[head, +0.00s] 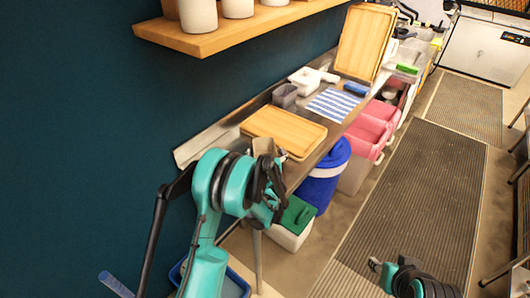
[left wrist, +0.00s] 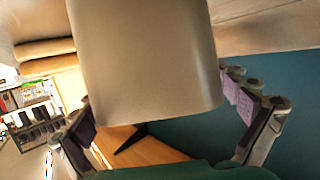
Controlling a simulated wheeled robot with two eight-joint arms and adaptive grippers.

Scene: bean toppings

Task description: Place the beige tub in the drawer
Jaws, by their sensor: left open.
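A large smooth beige tub (left wrist: 145,60) fills the upper middle of the left wrist view, very close to the camera. The fingers of my left gripper (left wrist: 170,125) stand apart on either side of its lower part; I cannot tell whether they touch it. In the head view my left gripper (head: 268,190) is over the near end of the counter. A small brownish-grey thing (head: 264,146) shows just behind it; I cannot tell if this is the tub. My right gripper (head: 378,266) is low at the bottom right, its jaws unclear. I make out no drawer.
A wooden shelf (head: 225,32) with pale pots (head: 198,15) is at the upper left. The counter holds a cutting board (head: 284,131), a striped cloth (head: 332,104) and a grey container (head: 285,95). A blue bin (head: 322,178) stands below. The floor mat (head: 425,190) is clear.

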